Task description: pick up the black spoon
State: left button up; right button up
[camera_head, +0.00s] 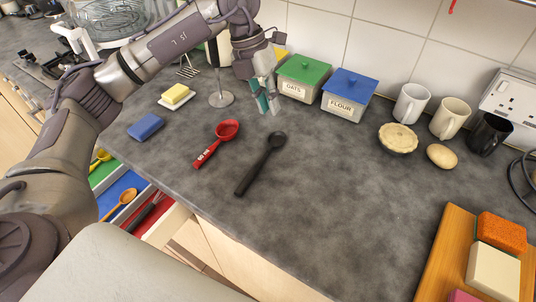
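The black spoon (259,165) lies on the dark grey countertop (330,215). Its bowl points to the upper right and its handle to the lower left. My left gripper (267,107) is above the counter, just behind the spoon's bowl in the picture. Its teal and grey fingers point down with a small gap between them. It looks open, holds nothing and is apart from the spoon. My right gripper is not in view.
A red scoop (228,130) lies left of the spoon. A blue sponge (146,127) and a butter dish (176,97) lie farther left. The green-lidded oats box (302,78) and blue-lidded flour box (347,95) stand behind. An open drawer (163,222) holds utensils. Counter right of the spoon is clear.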

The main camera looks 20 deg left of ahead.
pick_arm(q)
jog(key=a+y, duration=0.1)
jog(key=a, duration=0.1)
jog(key=p, duration=0.1)
send_over(269, 148)
jog(key=a, duration=0.2)
jog(key=x, duration=0.4)
jog(key=a+x, duration=0.1)
jog(key=x, duration=0.2)
jog(key=shift+w+a+f, duration=0.1)
jog(key=shift+w+f, duration=0.1)
jog(key=shift+f+p, duration=0.35)
jog(key=shift+f, duration=0.1)
jog(key=x, duration=0.1)
jog(key=p+x, duration=0.1)
jog(key=x, duration=0.1)
jog(key=shift+s+d+f, duration=0.2)
jog(key=shift+d+f, duration=0.15)
jog(key=shift+f, duration=0.5)
grip_shut()
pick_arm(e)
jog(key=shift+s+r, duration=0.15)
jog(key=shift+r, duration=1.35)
